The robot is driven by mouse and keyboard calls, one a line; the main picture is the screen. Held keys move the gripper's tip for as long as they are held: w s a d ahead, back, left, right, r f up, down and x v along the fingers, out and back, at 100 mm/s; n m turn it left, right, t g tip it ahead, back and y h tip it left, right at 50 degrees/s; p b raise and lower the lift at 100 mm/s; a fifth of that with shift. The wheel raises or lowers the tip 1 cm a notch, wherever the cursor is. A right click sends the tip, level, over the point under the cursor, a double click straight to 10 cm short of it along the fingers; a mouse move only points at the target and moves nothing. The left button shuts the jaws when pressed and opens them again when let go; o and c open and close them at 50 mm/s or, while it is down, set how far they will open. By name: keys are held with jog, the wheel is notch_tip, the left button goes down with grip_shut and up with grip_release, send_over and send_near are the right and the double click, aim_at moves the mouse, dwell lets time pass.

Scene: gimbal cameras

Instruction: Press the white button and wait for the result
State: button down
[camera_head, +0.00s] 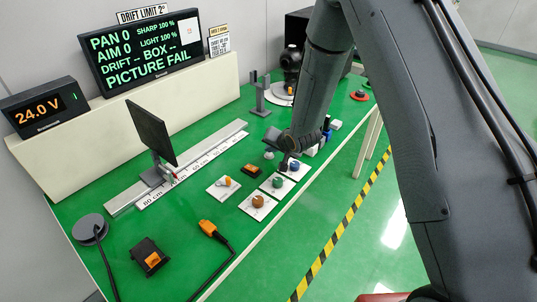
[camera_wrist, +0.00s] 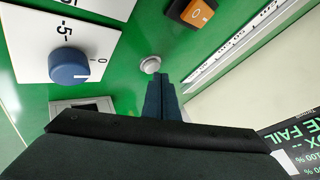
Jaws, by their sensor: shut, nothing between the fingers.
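The white button (camera_wrist: 150,64) is a small, round, pale dome on the green bench. In the wrist view it lies just beyond my fingertips. In the head view the white button (camera_head: 269,155) sits left of my gripper (camera_head: 285,166), which is low over the bench. In the wrist view my gripper (camera_wrist: 160,78) is shut and empty, its dark fingers together. The tips look close to the button, but I cannot tell whether they touch it. The display (camera_head: 145,55) reads PAN 0, AIM 0, SHARP 100 %, LIGHT 100 %, DRIFT --, BOX --, PICTURE FAIL.
A blue knob (camera_wrist: 68,65) on a white plate and an orange rocker switch (camera_wrist: 198,12) flank the button. Green (camera_head: 278,181) and brown (camera_head: 258,201) knobs are nearby. A rail (camera_head: 190,168) carries a dark panel (camera_head: 152,132). A 24.0 V meter (camera_head: 40,108) stands at left.

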aim_at(271, 156)
jog(key=shift+f, duration=0.45)
dwell(0.6)
jog(key=shift+r+p, duration=0.35)
jog(key=shift+r, duration=0.5)
jog(key=shift+r, duration=0.1)
notch_tip(271, 156, up, 5)
jog(key=p, duration=0.3)
dwell(0.9)
